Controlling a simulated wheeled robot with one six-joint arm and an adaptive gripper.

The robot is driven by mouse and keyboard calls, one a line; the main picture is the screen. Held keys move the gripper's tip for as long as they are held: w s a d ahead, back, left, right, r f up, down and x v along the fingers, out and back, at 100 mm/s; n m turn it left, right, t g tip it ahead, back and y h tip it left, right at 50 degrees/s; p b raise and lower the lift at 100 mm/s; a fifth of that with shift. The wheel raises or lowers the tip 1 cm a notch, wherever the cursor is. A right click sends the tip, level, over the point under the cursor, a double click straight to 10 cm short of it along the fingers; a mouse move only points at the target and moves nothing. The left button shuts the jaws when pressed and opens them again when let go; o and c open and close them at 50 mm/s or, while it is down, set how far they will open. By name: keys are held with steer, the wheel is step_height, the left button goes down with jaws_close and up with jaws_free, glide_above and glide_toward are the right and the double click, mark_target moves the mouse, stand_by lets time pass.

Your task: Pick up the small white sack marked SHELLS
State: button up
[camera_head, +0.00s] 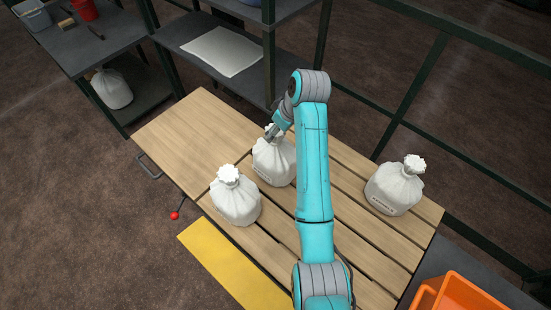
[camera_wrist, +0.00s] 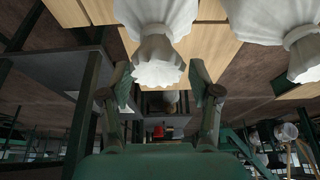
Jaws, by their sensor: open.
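Three small white sacks with gathered, frilled tops stand upright on a slatted wooden table (camera_head: 180,129): a left sack (camera_head: 236,203), a middle sack (camera_head: 274,165) and a right sack (camera_head: 395,190). My gripper (camera_head: 273,131) is at the top of the middle sack, partly hidden by my arm. In the wrist view my gripper (camera_wrist: 160,76) is open, with a sack's frilled top (camera_wrist: 157,62) between its spread fingers. I cannot tell whether they touch it. Another sack (camera_wrist: 285,25) shows to the right.
Another white sack (camera_head: 112,89) sits on a low shelf at the left. A grey shelf unit with a pale flat sheet (camera_head: 222,51) stands behind the table. Dark metal posts rise behind and right. An orange bin (camera_head: 465,293) is at the lower right, a yellow strip (camera_head: 230,265) in front.

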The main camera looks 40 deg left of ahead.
mark_target(275, 153)
steer(key=shift+x, duration=2.8)
steer(key=shift+w+d, duration=0.1)
steer(key=shift+w, duration=0.05)
jaws_close()
steer(key=shift+r, duration=0.15)
